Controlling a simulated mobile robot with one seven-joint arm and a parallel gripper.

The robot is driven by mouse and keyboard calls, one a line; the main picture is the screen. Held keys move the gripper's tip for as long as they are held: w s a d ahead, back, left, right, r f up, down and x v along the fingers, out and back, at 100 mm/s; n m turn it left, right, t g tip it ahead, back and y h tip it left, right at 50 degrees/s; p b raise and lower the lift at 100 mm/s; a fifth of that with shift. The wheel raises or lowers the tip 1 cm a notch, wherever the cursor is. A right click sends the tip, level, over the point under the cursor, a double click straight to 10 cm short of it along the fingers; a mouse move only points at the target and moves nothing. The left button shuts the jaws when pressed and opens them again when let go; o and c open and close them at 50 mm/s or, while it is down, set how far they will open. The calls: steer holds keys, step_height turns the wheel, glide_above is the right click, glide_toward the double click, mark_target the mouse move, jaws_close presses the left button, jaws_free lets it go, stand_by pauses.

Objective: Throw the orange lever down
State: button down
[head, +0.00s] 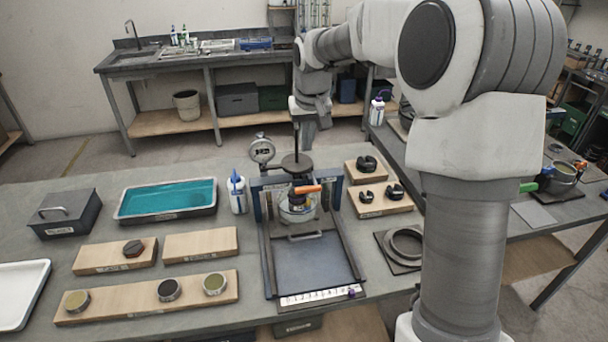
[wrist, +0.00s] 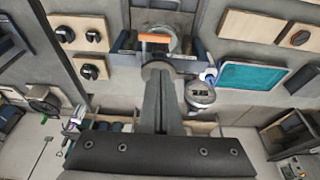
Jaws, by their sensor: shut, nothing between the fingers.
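The orange lever (head: 307,189) sticks out to the right, roughly level, from the press-like fixture (head: 265,255) on the near bench. In the wrist view the orange lever (wrist: 153,38) lies beyond my fingertips. A clear round vessel (head: 296,210) sits below the lever, partly hidden by the mechanism. My gripper (head: 297,152) points down above a dark round disc (head: 297,165) on top of the fixture, behind and above the lever. In the wrist view my gripper (wrist: 159,80) is shut and empty. It looks apart from the lever; whether it touches the disc I cannot tell.
A dial gauge (head: 262,150) stands left of the disc. Boards with dark knobs (head: 383,195) are at the right. A green lever (head: 529,187) is on the right-hand table.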

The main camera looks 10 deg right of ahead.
stand_by(0.3)
steer(key=p, duration=0.1)
glide_toward(303, 188)
steer(key=w+x, duration=0.1)
steer(key=x, duration=0.4)
steer(key=shift+s+f, duration=0.2)
steer(key=shift+f, duration=0.55)
steer(key=shift+f, duration=0.1)
steer(key=shift+a+h+b, duration=0.1)
steer(key=shift+h+b, duration=0.3)
steer(key=shift+b, duration=0.1)
